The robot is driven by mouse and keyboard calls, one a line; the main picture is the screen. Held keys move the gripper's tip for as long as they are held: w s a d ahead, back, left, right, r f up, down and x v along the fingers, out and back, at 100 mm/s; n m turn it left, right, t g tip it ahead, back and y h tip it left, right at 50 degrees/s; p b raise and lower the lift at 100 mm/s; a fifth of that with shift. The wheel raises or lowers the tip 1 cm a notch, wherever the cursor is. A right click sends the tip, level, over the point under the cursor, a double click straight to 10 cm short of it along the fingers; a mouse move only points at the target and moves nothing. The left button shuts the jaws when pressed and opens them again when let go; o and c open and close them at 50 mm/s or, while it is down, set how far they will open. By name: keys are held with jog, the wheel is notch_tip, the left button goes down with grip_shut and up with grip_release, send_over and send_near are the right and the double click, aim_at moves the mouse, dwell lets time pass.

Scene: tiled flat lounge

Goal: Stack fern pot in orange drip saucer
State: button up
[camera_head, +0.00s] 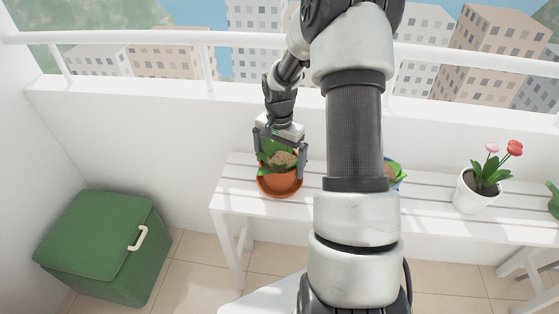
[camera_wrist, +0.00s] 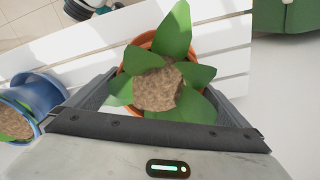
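The fern pot (camera_head: 282,159) shows as broad green leaves around brown soil, between my gripper's fingers. In the wrist view the fern (camera_wrist: 158,86) is seen from above, and its leaves hide the pot's wall. The orange drip saucer (camera_head: 280,187) lies on the left part of the white slatted bench. The fern appears upright within it, and the saucer's rim (camera_wrist: 145,41) shows around the leaves in the wrist view. My gripper (camera_head: 279,166) has its fingers spread wide on both sides of the plant, with gaps to the soil. Pot contact with the saucer is hidden.
A blue pot (camera_wrist: 38,93) with a plant stands close by on the bench, mostly behind my arm in the head view. A white pot with pink and red flowers (camera_head: 477,190) stands farther right. A green box (camera_head: 105,240) is on the floor at left. A wall and railing run behind.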

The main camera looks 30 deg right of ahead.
aim_at(279, 167)
notch_tip(279, 167, up, 13)
jog(key=p, duration=0.2)
jog(key=shift+f, duration=0.15)
dwell(0.6)
